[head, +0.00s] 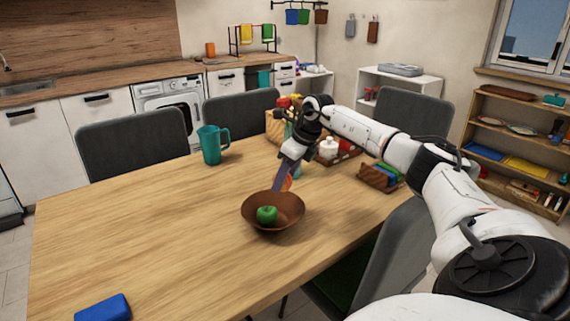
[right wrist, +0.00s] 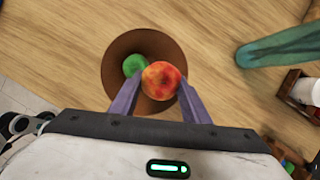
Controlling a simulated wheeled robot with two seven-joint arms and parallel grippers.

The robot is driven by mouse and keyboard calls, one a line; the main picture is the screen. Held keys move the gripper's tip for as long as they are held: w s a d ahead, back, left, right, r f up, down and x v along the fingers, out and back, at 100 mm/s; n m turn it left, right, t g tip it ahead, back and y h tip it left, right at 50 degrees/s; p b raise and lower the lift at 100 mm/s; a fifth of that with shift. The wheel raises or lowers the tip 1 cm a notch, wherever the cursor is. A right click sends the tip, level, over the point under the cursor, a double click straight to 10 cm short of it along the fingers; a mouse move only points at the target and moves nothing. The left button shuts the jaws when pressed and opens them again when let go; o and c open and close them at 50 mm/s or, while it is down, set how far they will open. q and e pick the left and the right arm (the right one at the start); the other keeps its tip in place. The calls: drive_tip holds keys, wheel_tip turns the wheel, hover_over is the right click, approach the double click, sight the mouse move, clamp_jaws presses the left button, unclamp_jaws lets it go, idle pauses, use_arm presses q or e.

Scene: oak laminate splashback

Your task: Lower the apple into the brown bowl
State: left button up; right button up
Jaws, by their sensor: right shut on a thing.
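The brown bowl (head: 259,206) stands on the wooden table, with a green apple (head: 267,214) lying inside it. My right gripper (head: 283,186) is at the bowl's far side, pointing down. In the right wrist view, its two purple fingers are shut on a red and yellow apple (right wrist: 160,81), which is over the brown bowl (right wrist: 117,67). The green apple (right wrist: 133,65) shows beside it, to the left. In the head view the held apple (head: 287,182) is mostly hidden by the finger. My left gripper is not in view.
A teal mug (head: 211,145) stands to the left at the back of the table. A basket with a white bottle (head: 328,148) and a basket with blue and green items (head: 381,176) stand to the right. A blue block (head: 103,308) lies front left.

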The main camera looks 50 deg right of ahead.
sight(285, 193)
drive_tip(key=shift+f+b, duration=0.65)
drive_tip(key=shift+f, duration=0.55)
drive_tip(key=shift+f+b, duration=0.7)
drive_tip(key=shift+f, duration=0.75)
drive_tip(key=shift+f, duration=0.3)
drive_tip(key=o, duration=1.2)
drive_tip(key=shift+c, duration=0.2)
drive_tip(key=shift+r, duration=0.15)
